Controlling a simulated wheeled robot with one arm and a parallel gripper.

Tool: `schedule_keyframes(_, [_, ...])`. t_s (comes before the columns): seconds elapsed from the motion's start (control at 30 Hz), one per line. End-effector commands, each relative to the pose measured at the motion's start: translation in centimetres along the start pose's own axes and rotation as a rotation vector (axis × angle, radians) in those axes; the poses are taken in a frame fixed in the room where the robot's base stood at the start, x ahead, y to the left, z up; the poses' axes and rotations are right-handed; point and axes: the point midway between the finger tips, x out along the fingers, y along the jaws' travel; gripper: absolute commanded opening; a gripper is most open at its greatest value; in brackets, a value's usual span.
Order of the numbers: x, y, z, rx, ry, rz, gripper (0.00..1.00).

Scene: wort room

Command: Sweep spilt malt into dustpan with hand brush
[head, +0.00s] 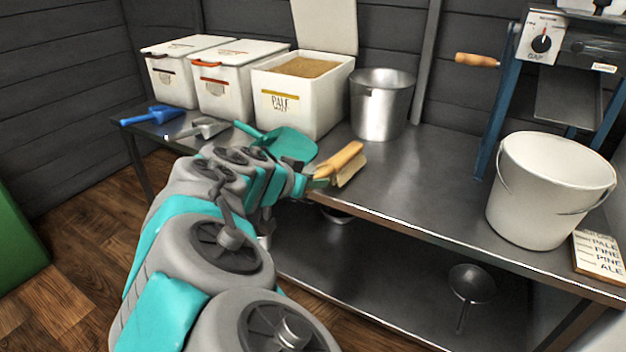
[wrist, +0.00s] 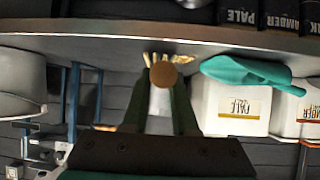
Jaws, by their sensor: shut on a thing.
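The hand brush (head: 347,158) has a wooden handle and pale bristles, and is at the front part of the steel bench top. My gripper (head: 318,181) is shut on the brush. In the wrist view the rounded wooden end of the brush (wrist: 162,75) shows between the fingers of my gripper (wrist: 160,108), with pale bristles behind it. The teal dustpan (head: 291,144) lies on the bench just left of the brush, in front of the open malt bin; it also shows in the wrist view (wrist: 240,72). I cannot make out spilt malt; my arm hides part of the bench.
The open white bin (head: 284,114) holds malt; two lidded bins (head: 187,84) stand left. Blue (head: 152,115) and grey scoops (head: 199,129) lie in front. A steel pot (head: 380,113), white bucket (head: 536,205) and mill (head: 541,45) stand right. The bench (head: 440,170) is clear mid-right.

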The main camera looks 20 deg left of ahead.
Motion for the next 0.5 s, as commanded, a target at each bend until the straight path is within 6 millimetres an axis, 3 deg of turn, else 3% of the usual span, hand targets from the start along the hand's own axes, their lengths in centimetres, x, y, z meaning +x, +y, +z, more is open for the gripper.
schedule_keyframes(0.5, [0.41, 0.01, 0.63, 0.0, 0.001, 0.0, 0.0])
